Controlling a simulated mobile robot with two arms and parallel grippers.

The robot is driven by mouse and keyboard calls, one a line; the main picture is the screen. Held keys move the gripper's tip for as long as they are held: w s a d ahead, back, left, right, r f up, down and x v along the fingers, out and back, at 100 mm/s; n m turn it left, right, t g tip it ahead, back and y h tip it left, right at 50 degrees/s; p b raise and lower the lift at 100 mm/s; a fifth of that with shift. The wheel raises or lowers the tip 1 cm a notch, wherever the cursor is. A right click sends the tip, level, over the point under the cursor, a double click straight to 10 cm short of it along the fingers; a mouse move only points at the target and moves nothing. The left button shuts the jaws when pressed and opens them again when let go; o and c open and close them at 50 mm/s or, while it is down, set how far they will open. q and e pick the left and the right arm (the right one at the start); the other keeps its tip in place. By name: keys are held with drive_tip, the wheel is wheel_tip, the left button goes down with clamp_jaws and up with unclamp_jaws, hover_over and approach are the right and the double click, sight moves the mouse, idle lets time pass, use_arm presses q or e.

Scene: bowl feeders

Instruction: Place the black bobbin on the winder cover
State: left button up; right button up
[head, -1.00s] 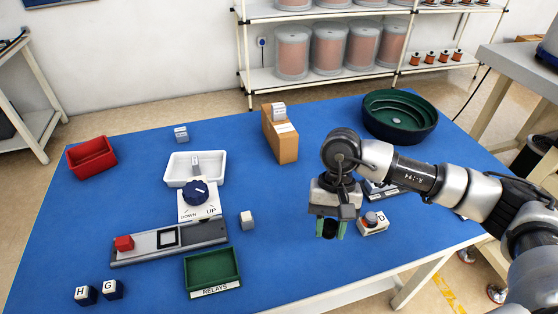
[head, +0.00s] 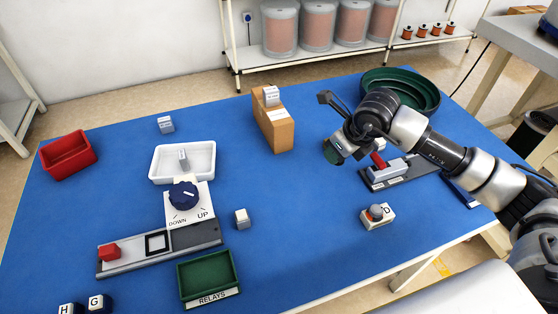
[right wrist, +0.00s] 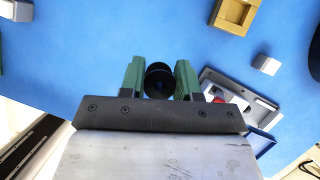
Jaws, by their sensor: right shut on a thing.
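The black bobbin (right wrist: 159,80) is round and dark, and sits between the green fingers of my right gripper (right wrist: 159,78) in the right wrist view. In the head view my right gripper (head: 333,152) is tilted above the right part of the blue table, and the bobbin is mostly hidden there. A grey device with a red lever (head: 388,168) stands just right of the gripper, partly behind my arm; it also shows in the right wrist view (right wrist: 248,98). I cannot tell for sure which part is the winder cover. My left gripper is out of view.
A cardboard box (head: 274,128) stands left of the gripper, and a green bowl (head: 425,84) behind it. A small D unit with a grey knob (head: 378,215) stands in front. A dial panel (head: 184,198) and green relay tray (head: 208,277) are farther left.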

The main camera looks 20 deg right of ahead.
drive_tip(key=shift+w+d+m, duration=0.2)
drive_tip(key=shift+w+m, duration=0.05)
drive_tip(key=shift+m, duration=0.15)
drive_tip(key=shift+w, duration=0.25)
drive_tip(key=p, duration=0.2)
hover_over(291, 165)
drive_tip(key=s, duration=0.1)
wheel_tip(291, 165, down, 7)
drive_tip(key=shift+s+d+r, duration=0.1)
drive_tip(key=shift+d+r, duration=0.05)
wheel_tip(291, 165, down, 4)
drive_tip(key=shift+r+h, duration=0.1)
drive_tip(key=shift+h, duration=0.2)
drive_tip(key=shift+f, duration=0.3)
drive_tip(key=o, duration=0.9)
drive_tip(key=shift+r, duration=0.1)
